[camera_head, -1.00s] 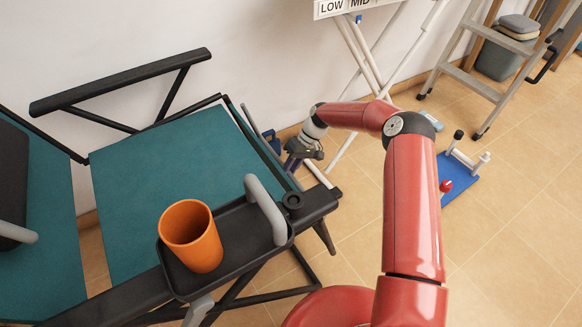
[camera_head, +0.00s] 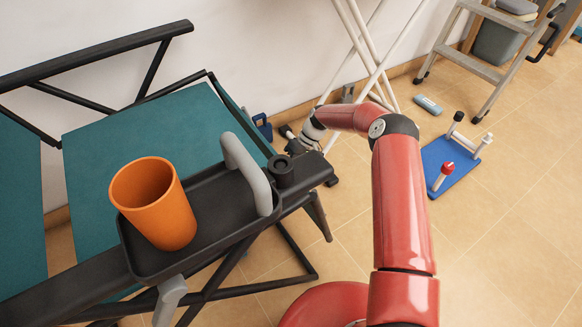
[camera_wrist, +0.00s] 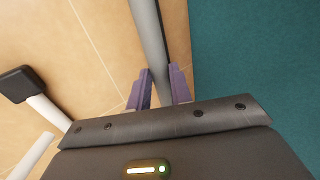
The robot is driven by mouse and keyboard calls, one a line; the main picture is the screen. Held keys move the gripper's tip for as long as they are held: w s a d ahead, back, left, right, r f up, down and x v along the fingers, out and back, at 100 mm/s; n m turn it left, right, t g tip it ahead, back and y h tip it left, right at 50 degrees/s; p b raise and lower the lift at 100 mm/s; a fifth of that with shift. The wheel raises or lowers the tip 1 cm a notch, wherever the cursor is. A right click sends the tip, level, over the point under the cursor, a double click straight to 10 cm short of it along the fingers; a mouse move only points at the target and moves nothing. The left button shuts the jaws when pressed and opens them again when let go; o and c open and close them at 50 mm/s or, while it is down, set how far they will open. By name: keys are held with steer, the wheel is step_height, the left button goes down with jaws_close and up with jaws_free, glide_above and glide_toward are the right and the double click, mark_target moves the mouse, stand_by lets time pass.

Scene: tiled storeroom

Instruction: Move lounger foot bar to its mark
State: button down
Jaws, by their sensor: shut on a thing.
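The lounger has a teal seat (camera_head: 150,135) with a dark frame and fills the left of the head view. Its grey foot bar (camera_wrist: 149,30) runs up the middle of the wrist view, alongside the teal fabric. My gripper (camera_wrist: 160,88) has purple fingers on both sides of this bar and is shut on it. In the head view my gripper (camera_head: 292,140) is at the lounger's right end, low behind the tray corner and partly hidden. The mark for the bar cannot be made out.
An orange cup (camera_head: 155,205) stands in a black tray (camera_head: 215,200) with a grey handle on the lounger's near arm. A blue board (camera_head: 450,165) with white and red pegs lies on the floor at right. A white folding rack (camera_head: 365,45) and a step ladder (camera_head: 480,60) stand behind.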

steer(key=shift+d+f, duration=0.2)
steer(key=c, duration=1.5)
jaws_free()
steer(key=p+v, duration=0.1)
steer(key=v, duration=0.6)
steer(key=shift+w+d+r, duration=0.15)
steer(key=shift+w+r, duration=0.05)
steer(key=shift+r, duration=0.1)
